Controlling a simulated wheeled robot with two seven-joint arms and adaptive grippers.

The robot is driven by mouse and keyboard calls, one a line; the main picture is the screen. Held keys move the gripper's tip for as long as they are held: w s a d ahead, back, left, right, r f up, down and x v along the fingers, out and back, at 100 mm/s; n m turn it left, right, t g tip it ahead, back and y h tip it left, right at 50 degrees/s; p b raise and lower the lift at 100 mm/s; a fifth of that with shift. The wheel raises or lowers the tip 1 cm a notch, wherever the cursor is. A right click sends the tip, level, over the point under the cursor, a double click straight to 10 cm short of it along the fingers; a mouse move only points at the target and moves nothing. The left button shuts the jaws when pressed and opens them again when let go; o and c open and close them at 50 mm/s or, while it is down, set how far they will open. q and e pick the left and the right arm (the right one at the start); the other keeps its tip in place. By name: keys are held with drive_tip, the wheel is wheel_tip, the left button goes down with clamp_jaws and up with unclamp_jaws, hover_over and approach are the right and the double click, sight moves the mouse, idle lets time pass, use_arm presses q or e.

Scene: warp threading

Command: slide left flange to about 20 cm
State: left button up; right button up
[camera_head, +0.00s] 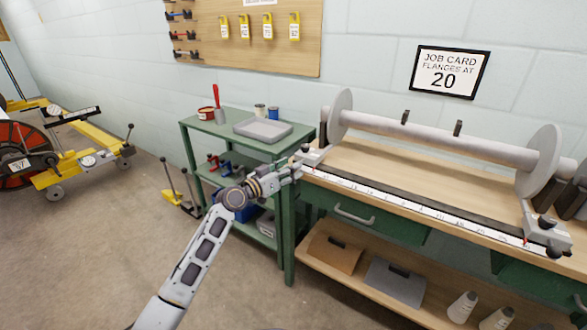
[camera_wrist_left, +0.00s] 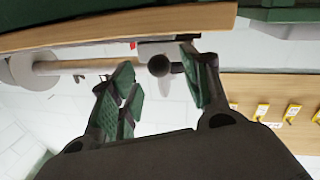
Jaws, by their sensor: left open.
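The left flange (camera_head: 341,113) is a pale grey disc on the left end of a long grey beam (camera_head: 440,138). Its slide carriage (camera_head: 312,156) with a dark knob stands at the left end of the white scale (camera_head: 400,203). My left gripper (camera_head: 296,170) is at this carriage. In the left wrist view its green-padded fingers (camera_wrist_left: 157,80) are open, with the dark round knob (camera_wrist_left: 159,65) showing between them; contact cannot be told.
A job card (camera_head: 449,72) on the wall reads flanges at 20. The right carriage (camera_head: 543,232) stands at the scale's right end. A green side table (camera_head: 210,125) with a grey tray (camera_head: 262,130) is left of the bench.

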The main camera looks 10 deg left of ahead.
use_arm(q)
drive_tip(key=shift+x, duration=1)
clamp_jaws()
